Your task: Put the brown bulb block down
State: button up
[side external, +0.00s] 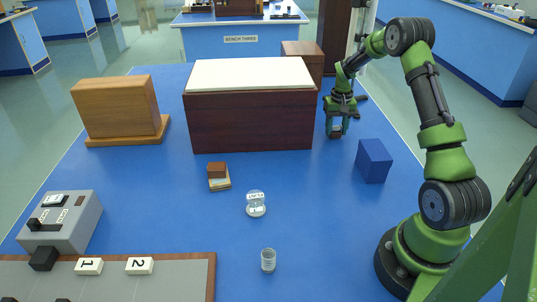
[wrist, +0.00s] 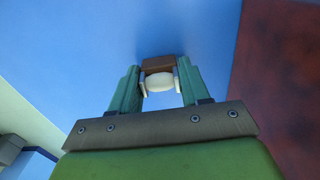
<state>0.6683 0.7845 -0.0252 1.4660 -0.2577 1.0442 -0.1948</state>
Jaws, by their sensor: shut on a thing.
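My gripper (side external: 337,125) is to the right of the large dark-red box, towards the back right of the blue bench. It is shut on the brown bulb block (wrist: 157,64), a small brown piece with a rounded white bulb (wrist: 160,83) on the side facing the wrist camera. In the side external view the brown bulb block (side external: 336,133) is a small dark patch between the fingertips, low near the bench top. I cannot tell whether it touches the bench.
The dark-red box with a cream top (side external: 250,120) stands close left of my gripper. A blue block (side external: 374,161) stands in front, to the right. Another brown block (side external: 216,169) lies on a pad. A glass dish (side external: 256,204) and beaker (side external: 268,261) stand nearer. Bench between is clear.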

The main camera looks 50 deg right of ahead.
aim_at(336, 126)
jog(key=shift+f, duration=0.2)
jog(key=o, duration=1)
jog(key=shift+o, duration=0.2)
notch_tip(336, 126, up, 12)
jog(key=shift+r, duration=0.2)
